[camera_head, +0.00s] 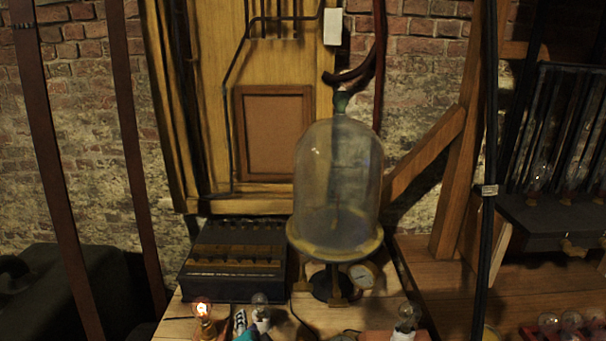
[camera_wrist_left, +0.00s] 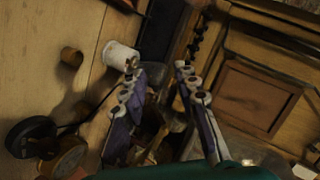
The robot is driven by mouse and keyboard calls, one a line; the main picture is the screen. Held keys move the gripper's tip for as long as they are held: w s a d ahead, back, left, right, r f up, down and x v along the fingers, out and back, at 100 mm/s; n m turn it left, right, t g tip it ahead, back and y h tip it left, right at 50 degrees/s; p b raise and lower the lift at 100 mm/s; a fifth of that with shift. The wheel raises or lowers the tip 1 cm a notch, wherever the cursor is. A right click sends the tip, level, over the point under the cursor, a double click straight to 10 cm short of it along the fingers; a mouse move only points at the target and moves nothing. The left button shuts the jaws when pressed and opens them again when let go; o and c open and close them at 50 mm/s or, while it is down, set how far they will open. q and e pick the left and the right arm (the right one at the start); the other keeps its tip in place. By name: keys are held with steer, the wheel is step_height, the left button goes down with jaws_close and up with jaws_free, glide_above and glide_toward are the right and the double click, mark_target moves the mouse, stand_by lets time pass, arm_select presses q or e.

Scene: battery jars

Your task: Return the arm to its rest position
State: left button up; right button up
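My left gripper (camera_head: 241,324) shows at the bottom edge of the head view, only as a small part with a teal body and a pale striped finger. It is beside the unlit bulb (camera_head: 260,304). In the left wrist view my left gripper (camera_wrist_left: 157,80) has its two purple-and-grey fingers apart. Nothing is clearly held between them; the space behind them is dark and blurred. A white spool-like cylinder (camera_wrist_left: 121,58) stands close to the left fingertip in that view. My right gripper is in neither view.
A glass bell jar (camera_head: 338,185) stands on the bench behind, right of a dark box (camera_head: 235,262). A lit bulb (camera_head: 203,312) is left of my gripper; another bulb (camera_head: 407,317) is to the right. A rack (camera_head: 550,215) stands at far right.

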arm_select(q)
steer(key=s+a+f+n+g+h, duration=0.1)
steer(key=s+n, duration=0.3)
steer(key=s, duration=0.4)
steer(key=s+a+f+n+g+h, duration=0.2)
steer(key=s+a+n+g, duration=0.2)
steer(key=s, duration=0.4)
steer(key=shift+s+n+h, duration=0.2)
steer(key=shift+n+h, duration=0.1)
steer(key=shift+n, duration=0.4)
